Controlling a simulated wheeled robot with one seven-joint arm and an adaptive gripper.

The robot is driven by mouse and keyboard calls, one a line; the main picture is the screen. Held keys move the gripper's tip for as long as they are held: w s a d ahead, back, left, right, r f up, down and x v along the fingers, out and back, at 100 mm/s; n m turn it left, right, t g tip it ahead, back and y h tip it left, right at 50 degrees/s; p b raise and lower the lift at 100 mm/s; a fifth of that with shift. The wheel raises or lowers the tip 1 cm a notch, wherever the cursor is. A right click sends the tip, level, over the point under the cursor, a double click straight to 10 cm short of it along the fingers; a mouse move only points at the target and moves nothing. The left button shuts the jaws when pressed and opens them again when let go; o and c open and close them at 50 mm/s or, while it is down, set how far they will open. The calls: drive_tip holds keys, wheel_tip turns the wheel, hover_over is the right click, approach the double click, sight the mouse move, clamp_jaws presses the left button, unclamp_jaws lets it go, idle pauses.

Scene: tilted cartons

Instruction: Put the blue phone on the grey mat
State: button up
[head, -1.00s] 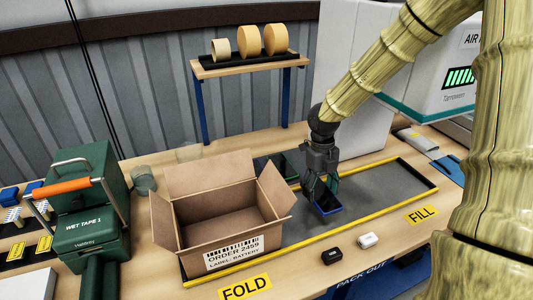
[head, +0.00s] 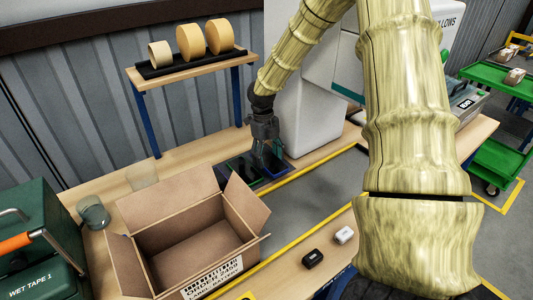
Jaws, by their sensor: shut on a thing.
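My gripper (head: 267,158) points down behind the open carton, shut on the blue phone (head: 274,170). The phone's blue edge shows below the fingers, low over or at the right part of a small dark grey mat (head: 250,184). I cannot tell whether the phone touches the mat. A dark green phone-like piece (head: 239,170) lies on the mat's left part. The carton's raised flap hides some of the mat's near edge.
The open cardboard carton (head: 190,235) stands in front. A yellow-edged grey lane (head: 325,195) runs to its right. A black case (head: 312,258) and a white case (head: 344,235) lie near the front edge. A tape shelf (head: 190,67) stands behind.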

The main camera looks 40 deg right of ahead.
sight(268, 149)
drive_tip(key=w+d, duration=0.3)
drive_tip(key=w, duration=0.1)
drive_tip(key=shift+d+f+p, duration=0.3)
drive_tip(key=shift+d+p, duration=0.1)
drive_tip(key=shift+f+p, duration=0.45)
drive_tip(key=shift+f, duration=1.3)
drive_tip(key=o, duration=1.1)
drive_tip(key=shift+f, duration=0.1)
drive_tip(key=shift+o, duration=0.2)
drive_tip(key=r, duration=0.4)
drive_tip(key=w+r+b, duration=0.1)
drive_tip(key=r, duration=0.3)
drive_tip(key=r+b, duration=0.1)
drive_tip(key=r, duration=0.3)
drive_tip(key=shift+w+d+r, duration=0.1)
drive_tip(key=shift+w, duration=0.3)
